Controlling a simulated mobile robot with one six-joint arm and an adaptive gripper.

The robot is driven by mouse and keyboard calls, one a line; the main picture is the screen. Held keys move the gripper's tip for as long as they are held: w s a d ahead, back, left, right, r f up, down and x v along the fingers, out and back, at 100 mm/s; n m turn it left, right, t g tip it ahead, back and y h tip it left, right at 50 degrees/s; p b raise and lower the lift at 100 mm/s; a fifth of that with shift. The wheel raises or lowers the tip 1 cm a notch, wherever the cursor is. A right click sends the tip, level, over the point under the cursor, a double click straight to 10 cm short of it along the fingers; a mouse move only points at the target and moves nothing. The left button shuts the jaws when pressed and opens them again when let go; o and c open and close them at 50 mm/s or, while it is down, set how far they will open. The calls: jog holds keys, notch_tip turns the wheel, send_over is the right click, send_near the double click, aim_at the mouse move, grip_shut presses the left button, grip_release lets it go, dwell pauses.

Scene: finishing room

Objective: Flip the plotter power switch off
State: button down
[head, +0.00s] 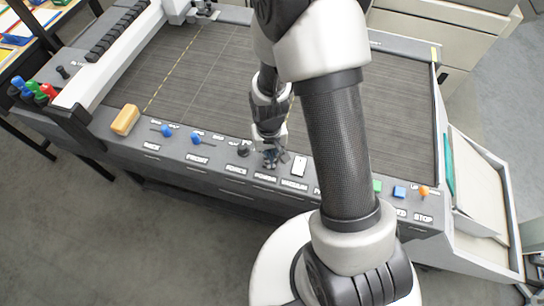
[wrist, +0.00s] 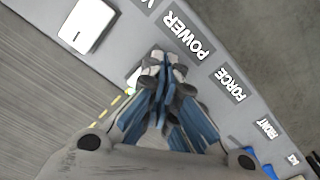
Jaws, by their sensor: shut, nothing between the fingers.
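The plotter's front panel carries a POWER label (head: 265,177), which also shows in the wrist view (wrist: 187,33). My gripper (head: 271,158) is over the panel just above that label, fingers pointing down at it. In the wrist view the closed fingers (wrist: 164,65) are beside the POWER label, with nothing seen between them. The power switch itself is mostly hidden behind the fingers; a small pale, greenish edge (wrist: 133,78) shows beside them, and I cannot tell its position. I cannot tell whether the fingertips touch it.
A white rocker (head: 299,166) stands right of my gripper by the VACUUM label, and a dark FORCE knob (head: 243,149) stands left. Blue levers (head: 167,131), an orange-tan block (head: 125,120) and an orange stop knob (head: 424,191) are along the panel. The plotter bed (head: 205,75) lies behind.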

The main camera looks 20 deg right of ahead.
jog(key=shift+f, duration=0.3)
jog(key=shift+r+p, duration=2.35)
jog(key=shift+r, duration=1.2)
jog(key=s+r+t+b, duration=0.2)
jog(key=s+r+b, duration=0.25)
jog(key=r, duration=0.35)
jog(key=s+r+t+b, duration=0.1)
jog(key=s+r+b, duration=0.2)
jog(key=r+b, duration=0.35)
jog(key=s+r+n+t, duration=0.1)
jog(key=s+r, duration=0.2)
jog(key=s, duration=0.4)
jog(key=shift+s+r+t+b, duration=0.15)
jog(key=shift+s+t+b, duration=0.15)
jog(key=shift+b, duration=0.05)
